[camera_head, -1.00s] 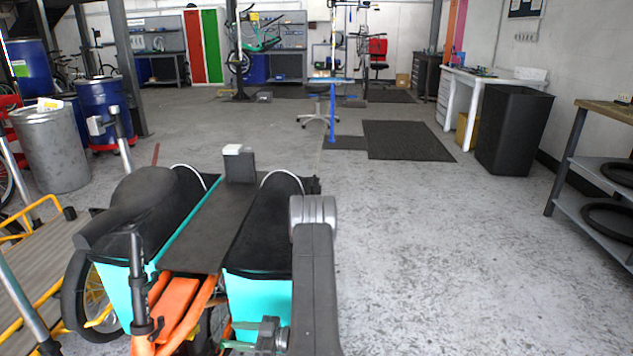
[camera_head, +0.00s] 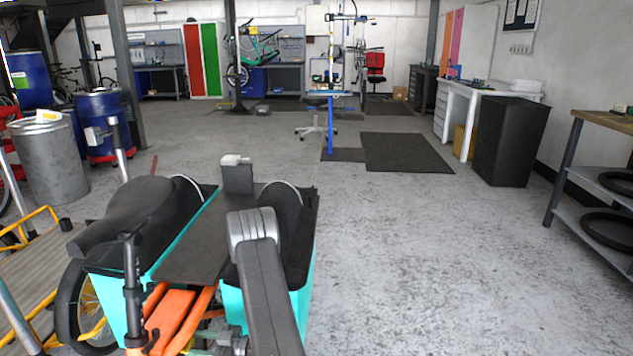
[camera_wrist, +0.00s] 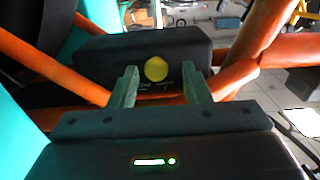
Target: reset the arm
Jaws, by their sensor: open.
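In the wrist view my gripper (camera_wrist: 159,82) is open, its two fingers apart with nothing between them. Beyond the fingertips is a black box (camera_wrist: 95,58) with a round yellow spot, set among orange tubes (camera_wrist: 262,35). I cannot tell whether the fingers touch it. In the head view my arm (camera_head: 262,285) reaches down in front of the right side of a cargo bike (camera_head: 190,262) with black covers, turquoise sides and an orange frame.
A black bin (camera_head: 508,140) and a shelf bench with tyres (camera_head: 600,115) stand right. The floor (camera_head: 420,250) right of the bike is clear.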

